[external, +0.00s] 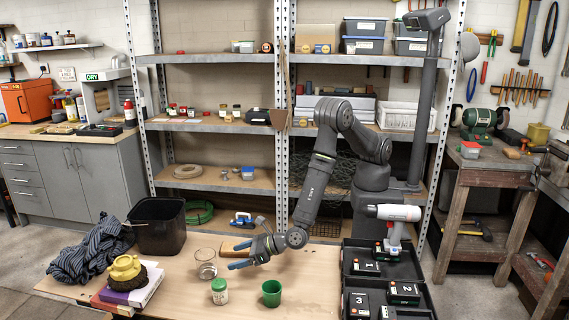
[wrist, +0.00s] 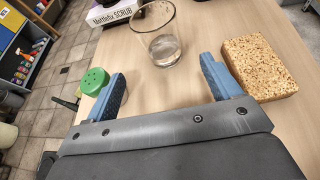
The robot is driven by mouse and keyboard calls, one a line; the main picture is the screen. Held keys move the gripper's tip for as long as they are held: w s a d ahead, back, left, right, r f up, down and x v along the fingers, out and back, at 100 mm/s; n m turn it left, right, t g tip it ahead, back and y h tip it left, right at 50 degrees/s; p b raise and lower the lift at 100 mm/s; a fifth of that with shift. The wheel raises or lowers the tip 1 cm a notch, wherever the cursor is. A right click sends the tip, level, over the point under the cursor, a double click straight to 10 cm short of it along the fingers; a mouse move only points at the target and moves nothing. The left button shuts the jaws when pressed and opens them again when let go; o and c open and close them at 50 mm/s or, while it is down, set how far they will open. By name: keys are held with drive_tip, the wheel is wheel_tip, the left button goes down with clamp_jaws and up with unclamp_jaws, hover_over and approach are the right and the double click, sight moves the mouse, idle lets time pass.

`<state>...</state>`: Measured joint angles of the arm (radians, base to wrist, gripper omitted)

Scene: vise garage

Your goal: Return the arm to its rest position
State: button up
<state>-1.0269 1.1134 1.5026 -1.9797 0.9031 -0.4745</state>
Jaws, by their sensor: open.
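My gripper (external: 241,256) is low over the front part of the workbench (external: 310,275), with its blue fingers spread apart and nothing between them. In the wrist view my gripper (wrist: 165,86) is open, with a clear glass (wrist: 157,38) beyond the gap. A green-lidded jar (wrist: 93,82) is by the left finger, and a speckled tan block (wrist: 260,66) lies just right of the right finger. In the external view the glass (external: 205,264) and the white jar with a green lid (external: 219,292) stand left of my gripper. My arm reaches down and forward from its base.
A green cup (external: 271,293) stands in front of my gripper. Right are a drill (external: 393,222) and an open black case (external: 370,250) with numbered blocks. Left are a black bin (external: 158,228), a striped cloth (external: 90,252) and stacked books (external: 131,292). Shelves (external: 210,127) stand behind.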

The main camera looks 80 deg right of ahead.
sight(210, 265)
drive_tip(key=x, duration=1.1)
drive_tip(key=shift+f, duration=0.2)
wheel_tip(210, 265, up, 2)
drive_tip(key=shift+s+r, duration=0.1)
drive_tip(key=shift+r, duration=0.75)
